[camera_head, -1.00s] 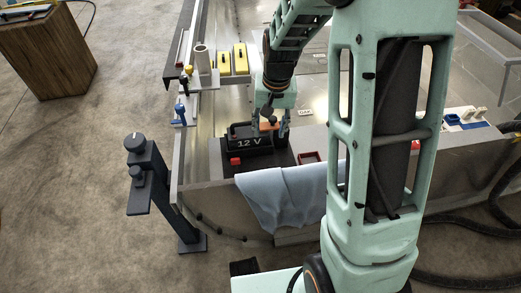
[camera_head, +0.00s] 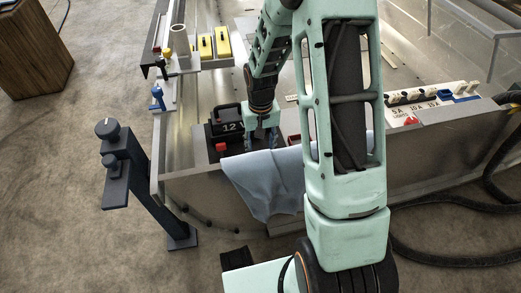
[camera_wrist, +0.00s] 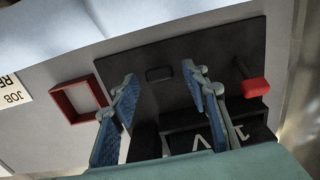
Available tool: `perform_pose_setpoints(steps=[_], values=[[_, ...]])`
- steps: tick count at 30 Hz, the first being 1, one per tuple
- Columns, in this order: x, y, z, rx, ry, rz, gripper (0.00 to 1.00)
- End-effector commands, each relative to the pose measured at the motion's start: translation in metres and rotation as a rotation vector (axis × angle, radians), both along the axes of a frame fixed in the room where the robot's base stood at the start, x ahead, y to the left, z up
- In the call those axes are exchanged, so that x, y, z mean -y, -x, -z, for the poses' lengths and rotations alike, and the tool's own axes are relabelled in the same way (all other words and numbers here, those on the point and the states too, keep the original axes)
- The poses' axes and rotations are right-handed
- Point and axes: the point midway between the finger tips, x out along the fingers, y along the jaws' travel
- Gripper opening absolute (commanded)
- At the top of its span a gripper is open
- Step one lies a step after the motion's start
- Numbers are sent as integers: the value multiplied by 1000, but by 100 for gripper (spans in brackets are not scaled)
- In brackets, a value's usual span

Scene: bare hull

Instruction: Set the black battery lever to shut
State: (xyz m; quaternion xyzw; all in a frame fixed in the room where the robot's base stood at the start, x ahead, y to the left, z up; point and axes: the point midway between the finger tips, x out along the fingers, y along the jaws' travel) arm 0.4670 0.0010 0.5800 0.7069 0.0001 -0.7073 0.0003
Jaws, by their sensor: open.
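The black battery (camera_head: 227,127), marked 12 V, sits on a dark base inside the hull, behind the blue cloth. My gripper (camera_head: 262,138) is just right of it and in front, pointing down. In the wrist view my gripper (camera_wrist: 160,78) is open, its two blue-padded fingers apart with nothing held. A small dark raised or recessed rectangle (camera_wrist: 159,74) on the black plate shows between and beyond the fingertips. A red block (camera_wrist: 255,87) on a dark stem is to the right; it also shows in the head view (camera_head: 221,147). I cannot tell which part is the black lever.
A blue cloth (camera_head: 265,180) hangs over the hull's near edge. A red square frame (camera_wrist: 78,98) lies left of the fingers. A dark post with knobs (camera_head: 135,170) stands outside the hull. Yellow blocks (camera_head: 222,42) are farther back; a switch panel (camera_head: 430,105) is at right.

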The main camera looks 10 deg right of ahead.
Motion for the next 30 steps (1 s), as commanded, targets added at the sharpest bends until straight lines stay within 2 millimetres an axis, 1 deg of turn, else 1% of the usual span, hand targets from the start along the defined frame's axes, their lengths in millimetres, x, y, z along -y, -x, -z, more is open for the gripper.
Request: perform_pose_setpoints(steps=[1, 3, 12, 23, 24, 30], values=[[0, 0, 5, -1, 0, 0, 42], [0, 0, 8, -1, 0, 0, 42], [0, 0, 9, 0, 0, 0, 41], [0, 0, 8, 0, 0, 1, 1], [0, 0, 8, 0, 0, 1, 0], [0, 0, 8, 0, 0, 1, 0]])
